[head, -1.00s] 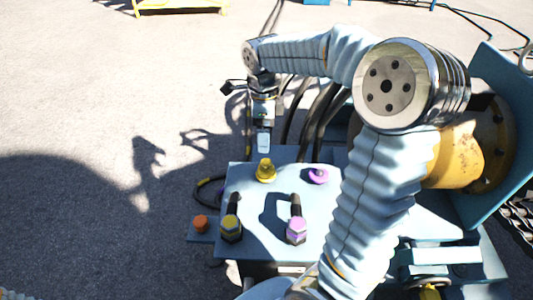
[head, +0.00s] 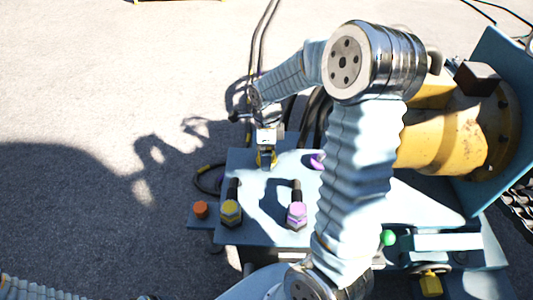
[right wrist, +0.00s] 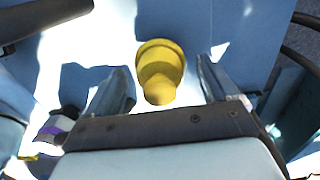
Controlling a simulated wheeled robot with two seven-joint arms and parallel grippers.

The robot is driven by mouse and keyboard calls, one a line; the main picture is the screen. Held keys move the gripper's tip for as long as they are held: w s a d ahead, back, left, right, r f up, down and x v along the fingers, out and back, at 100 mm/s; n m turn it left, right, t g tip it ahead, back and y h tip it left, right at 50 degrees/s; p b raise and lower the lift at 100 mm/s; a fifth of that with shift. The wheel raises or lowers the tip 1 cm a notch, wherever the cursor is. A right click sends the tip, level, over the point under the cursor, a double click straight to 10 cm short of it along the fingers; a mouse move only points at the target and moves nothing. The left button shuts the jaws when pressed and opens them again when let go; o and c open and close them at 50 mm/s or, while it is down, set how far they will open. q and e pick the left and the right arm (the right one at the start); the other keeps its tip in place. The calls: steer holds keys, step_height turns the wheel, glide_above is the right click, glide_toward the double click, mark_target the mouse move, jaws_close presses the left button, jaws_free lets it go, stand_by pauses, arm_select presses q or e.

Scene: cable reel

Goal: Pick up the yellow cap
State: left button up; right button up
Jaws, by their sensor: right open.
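The yellow cap (head: 273,158) stands near the far edge of the light blue tabletop (head: 245,175). It is partly hidden behind my right gripper (head: 266,162) in the head view. In the right wrist view the cap (right wrist: 160,68) lies between the two open fingers of my right gripper (right wrist: 163,72), with a visible gap on each side. Nothing is held. Whether the fingertips touch the tabletop cannot be told. Part of my left arm shows at the bottom left of the head view, but its gripper does not.
A purple cap (head: 316,161) stands to the right, partly behind my arm. Yellow-ended (head: 231,212) and pink-ended (head: 297,215) connectors lie nearer. An orange knob (head: 200,209) is at left. The large yellow reel (head: 440,140) stands at right. Black cables run behind.

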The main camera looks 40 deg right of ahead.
steer(key=c, duration=1.3)
